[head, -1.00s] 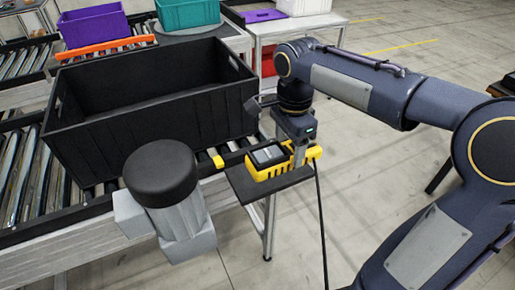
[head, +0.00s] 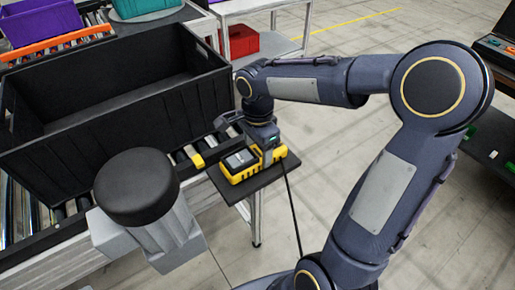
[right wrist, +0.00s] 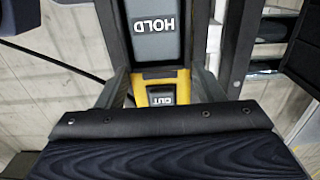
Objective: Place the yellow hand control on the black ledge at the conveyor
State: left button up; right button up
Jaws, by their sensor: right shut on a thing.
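The yellow hand control (head: 238,172), with a dark face and a black cable, lies on the small black ledge (head: 250,188) at the conveyor's side. My right gripper (head: 265,148) is shut on its far right end, just above the ledge. The fingertips' contact is partly hidden by the control and the wrist. My left gripper is not in view.
A large black crate (head: 125,120) stands on the roller conveyor behind the ledge. A grey unit with a round black cap (head: 135,185) stands left of the ledge. A small yellow block (head: 197,161) sits on the conveyor edge. Open floor (head: 330,150) lies to the right.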

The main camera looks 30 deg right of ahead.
aim_at(258, 152)
jog(key=shift+f, duration=0.2)
jog(key=shift+f, duration=0.15)
jog(key=o, duration=1.2)
notch_tip(258, 152, up, 12)
jog(key=s+a+f+n+t+y, duration=0.2)
jog(key=s+f+n, duration=0.1)
jog(key=s+n, duration=0.4)
jog(key=s+a+f+n+t+y, duration=0.1)
jog(key=s+a+f+n+t, duration=0.1)
jog(key=s+n, duration=0.6)
jog(key=shift+s+f+t+y, duration=0.4)
jog(key=shift+s+f+t, duration=0.4)
jog(key=shift+s+f, duration=0.3)
jog(key=shift+w+a, duration=0.1)
